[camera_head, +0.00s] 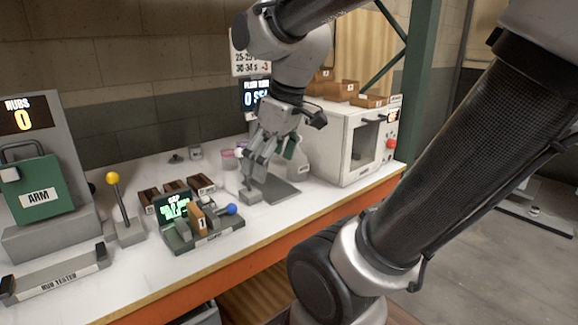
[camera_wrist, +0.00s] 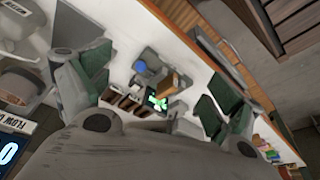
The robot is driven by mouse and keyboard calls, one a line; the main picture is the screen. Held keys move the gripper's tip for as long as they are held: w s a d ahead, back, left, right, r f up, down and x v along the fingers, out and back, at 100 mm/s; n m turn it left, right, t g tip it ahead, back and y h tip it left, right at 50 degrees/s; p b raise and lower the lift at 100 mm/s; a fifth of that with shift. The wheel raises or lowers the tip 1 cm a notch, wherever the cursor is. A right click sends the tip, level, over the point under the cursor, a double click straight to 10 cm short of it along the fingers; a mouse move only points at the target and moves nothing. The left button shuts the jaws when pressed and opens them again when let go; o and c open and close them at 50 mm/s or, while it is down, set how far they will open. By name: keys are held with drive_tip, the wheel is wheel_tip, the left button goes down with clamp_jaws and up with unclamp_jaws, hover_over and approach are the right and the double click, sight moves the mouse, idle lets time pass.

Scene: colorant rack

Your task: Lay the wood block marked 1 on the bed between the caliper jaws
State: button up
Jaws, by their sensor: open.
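The caliper (camera_head: 205,238) is a grey device on the white bench with a lit green GAP screen (camera_head: 173,207) and a blue ball knob (camera_head: 231,209). A tan wood block (camera_head: 197,219) with a pale mark, apparently the block marked 1, stands on it beside the screen; I cannot tell if it touches both jaws. The block also shows in the wrist view (camera_wrist: 168,82), right by the screen. My gripper (camera_head: 262,158) is open and empty, above the bench behind and right of the caliper. Its green-padded fingers are spread wide in the wrist view.
Dark brown trays (camera_head: 175,190) sit behind the caliper. A yellow-knobbed lever (camera_head: 113,178) and the rub tester (camera_head: 55,275) are left. A white cabinet (camera_head: 345,140) with small wood boxes on top (camera_head: 343,88) stands right. A grey plate (camera_head: 275,188) lies below my gripper.

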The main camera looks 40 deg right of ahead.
drive_tip(key=s+m, duration=0.1)
drive_tip(key=s+d+m, duration=0.1)
drive_tip(key=m, duration=0.1)
drive_tip(key=s+d+m+t+h, duration=0.1)
drive_tip(key=s, duration=0.1)
drive_tip(key=shift+s+d+f+m, duration=0.1)
drive_tip(key=shift+d+f+m, duration=0.1)
drive_tip(key=shift+m, duration=0.2)
